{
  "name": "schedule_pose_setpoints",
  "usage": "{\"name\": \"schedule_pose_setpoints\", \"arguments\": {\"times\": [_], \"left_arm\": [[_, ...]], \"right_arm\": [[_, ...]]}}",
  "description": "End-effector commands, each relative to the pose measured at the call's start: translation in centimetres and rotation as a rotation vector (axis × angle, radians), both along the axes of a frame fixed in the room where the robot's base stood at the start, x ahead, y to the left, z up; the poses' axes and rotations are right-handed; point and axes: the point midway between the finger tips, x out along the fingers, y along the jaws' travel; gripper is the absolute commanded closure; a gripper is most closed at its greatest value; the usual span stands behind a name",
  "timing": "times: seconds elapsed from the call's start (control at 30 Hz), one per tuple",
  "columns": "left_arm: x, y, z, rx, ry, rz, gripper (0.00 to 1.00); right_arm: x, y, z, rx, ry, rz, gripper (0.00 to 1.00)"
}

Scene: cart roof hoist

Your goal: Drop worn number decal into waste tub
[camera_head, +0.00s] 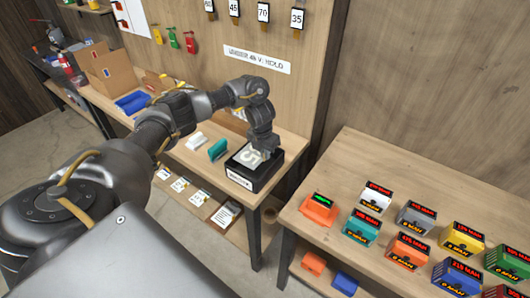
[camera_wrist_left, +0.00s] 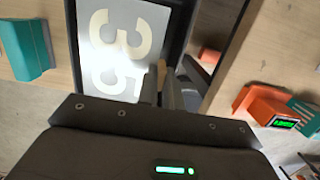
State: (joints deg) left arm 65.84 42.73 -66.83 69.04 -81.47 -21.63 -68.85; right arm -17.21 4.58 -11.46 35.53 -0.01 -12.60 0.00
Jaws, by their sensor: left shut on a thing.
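The worn number decal (camera_head: 249,156) is a pale grey-white plate with light digits. The digits read 35 in the left wrist view (camera_wrist_left: 118,48). My left gripper (camera_head: 265,150) is shut on one edge of the decal; its fingers (camera_wrist_left: 165,88) show beside the plate in the wrist view. The waste tub (camera_head: 264,181) is a black open box with a white label, at the right end of the left bench. The decal and fingertips are over its opening; I cannot tell whether the decal touches the tub. My right gripper is not in view.
A teal block (camera_head: 218,150) and a white block (camera_head: 196,140) lie left of the tub. The right table (camera_head: 350,165) holds several coloured boxes, with an orange one (camera_head: 319,210) nearest. A gap separates the two benches. A cardboard box (camera_head: 107,68) stands farther left.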

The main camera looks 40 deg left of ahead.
Motion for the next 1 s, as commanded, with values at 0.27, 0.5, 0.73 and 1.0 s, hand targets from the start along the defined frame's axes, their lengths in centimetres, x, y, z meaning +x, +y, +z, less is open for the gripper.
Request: {"name": "schedule_pose_setpoints", "arguments": {"times": [0.27,0.5,0.73,1.0], "left_arm": [[-0.01,-0.01,0.05,0.000,0.000,0.000,0.78],[-0.01,-0.01,0.05,0.000,0.000,0.000,0.67],[-0.01,0.00,0.05,0.000,0.000,0.000,0.45],[-0.01,0.00,0.11,0.000,0.000,0.000,0.45]], "right_arm": [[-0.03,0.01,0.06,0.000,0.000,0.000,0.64],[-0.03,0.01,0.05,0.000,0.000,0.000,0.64],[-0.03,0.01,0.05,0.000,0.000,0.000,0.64],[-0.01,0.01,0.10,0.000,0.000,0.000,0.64]]}}
